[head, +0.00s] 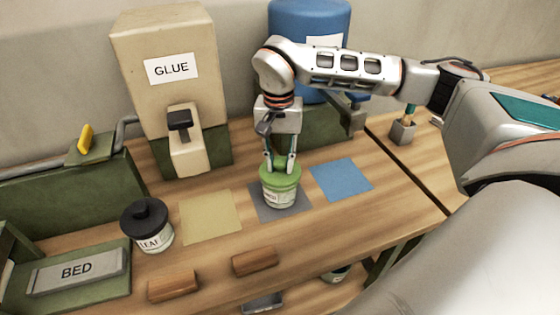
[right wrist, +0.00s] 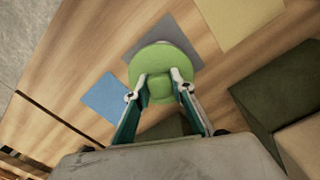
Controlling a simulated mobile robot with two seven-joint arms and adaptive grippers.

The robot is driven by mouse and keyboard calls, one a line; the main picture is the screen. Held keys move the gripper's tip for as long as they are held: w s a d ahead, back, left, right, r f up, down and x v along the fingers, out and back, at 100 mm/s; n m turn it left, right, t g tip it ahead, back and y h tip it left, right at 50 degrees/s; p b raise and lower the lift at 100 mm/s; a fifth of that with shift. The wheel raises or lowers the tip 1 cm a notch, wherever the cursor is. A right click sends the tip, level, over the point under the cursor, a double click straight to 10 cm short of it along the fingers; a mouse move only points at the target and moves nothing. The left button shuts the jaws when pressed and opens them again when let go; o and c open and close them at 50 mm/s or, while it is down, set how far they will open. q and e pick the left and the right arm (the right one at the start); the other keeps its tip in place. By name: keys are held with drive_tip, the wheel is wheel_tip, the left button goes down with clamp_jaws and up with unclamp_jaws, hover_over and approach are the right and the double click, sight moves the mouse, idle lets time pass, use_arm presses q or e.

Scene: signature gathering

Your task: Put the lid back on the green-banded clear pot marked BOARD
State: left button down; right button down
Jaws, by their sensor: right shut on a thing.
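The clear pot (head: 279,197) with a pale label stands upright on the grey mat (head: 301,207); its label is too small to read for sure. The green lid (head: 281,180) is at the pot's mouth, looking level and centred; I cannot tell whether it is fully seated. My right gripper (head: 281,166) points down and is shut on the lid's knob. In the right wrist view, the fingertips (right wrist: 160,80) hold the knob of the round green lid (right wrist: 143,60), which hides the pot below. My left gripper is not in view.
A black-lidded LEAF pot (head: 152,238) stands left beyond the yellow mat (head: 210,217). A blue mat (head: 341,180) lies right, bare. The GLUE dispenser (head: 170,90) and a blue drum (head: 300,22) stand behind. Two wooden blocks (head: 255,261) are at the front edge.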

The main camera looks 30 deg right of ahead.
idle(0.4)
drive_tip(key=c, duration=1.2)
unclamp_jaws()
drive_tip(key=shift+r, duration=3.5)
clamp_jaws()
drive_tip(key=shift+f+b, duration=0.35)
drive_tip(key=shift+f, duration=1.05)
